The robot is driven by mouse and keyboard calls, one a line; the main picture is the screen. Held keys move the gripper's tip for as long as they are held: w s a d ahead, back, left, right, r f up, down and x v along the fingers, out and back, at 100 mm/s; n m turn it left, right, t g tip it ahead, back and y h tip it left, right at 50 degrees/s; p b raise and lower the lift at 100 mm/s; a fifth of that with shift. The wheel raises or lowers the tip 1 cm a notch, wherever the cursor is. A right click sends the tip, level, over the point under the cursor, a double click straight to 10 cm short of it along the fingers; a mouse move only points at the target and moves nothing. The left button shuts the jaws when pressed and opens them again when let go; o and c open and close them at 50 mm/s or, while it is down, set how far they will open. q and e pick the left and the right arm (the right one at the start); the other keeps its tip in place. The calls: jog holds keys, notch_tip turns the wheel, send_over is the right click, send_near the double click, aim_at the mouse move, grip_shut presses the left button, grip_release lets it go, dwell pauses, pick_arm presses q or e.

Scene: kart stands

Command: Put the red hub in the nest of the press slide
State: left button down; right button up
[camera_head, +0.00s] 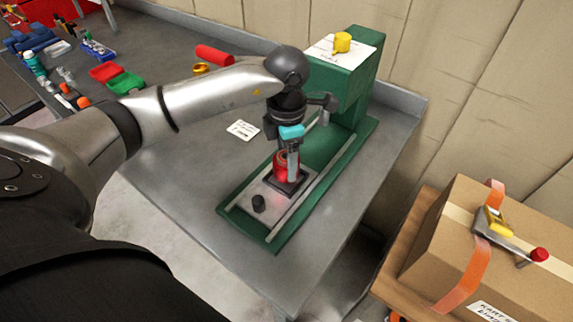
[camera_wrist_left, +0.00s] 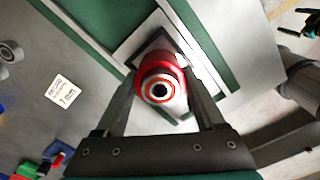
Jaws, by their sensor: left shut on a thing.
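The red hub (camera_head: 281,163) is upright between the fingers of my left gripper (camera_head: 287,160), over the dark square nest (camera_head: 292,187) of the press slide (camera_head: 271,205). In the left wrist view the hub (camera_wrist_left: 160,82) shows from above, with a dark centre hole and pale ring, inside the square outline of the nest (camera_wrist_left: 140,52). The gripper (camera_wrist_left: 163,92) is shut on it. Whether the hub's base touches the nest floor is hidden. The slide is a pale plate with a black knob (camera_head: 259,203) on the green press base (camera_head: 238,222). My right gripper is not in view.
The green press column (camera_head: 350,90) with a yellow knob (camera_head: 342,42) stands behind. A white card (camera_head: 243,129), a red cylinder (camera_head: 214,55), and red (camera_head: 104,72) and green trays (camera_head: 126,83) lie on the grey table. A cardboard box (camera_head: 470,230) stands at right.

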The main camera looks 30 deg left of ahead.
pick_arm(q)
jog(key=shift+f, duration=1.05)
jog(key=shift+f, duration=0.2)
grip_release()
jog(key=shift+r, duration=0.15)
notch_tip(320, 180, up, 12)
jog(key=shift+r, duration=0.1)
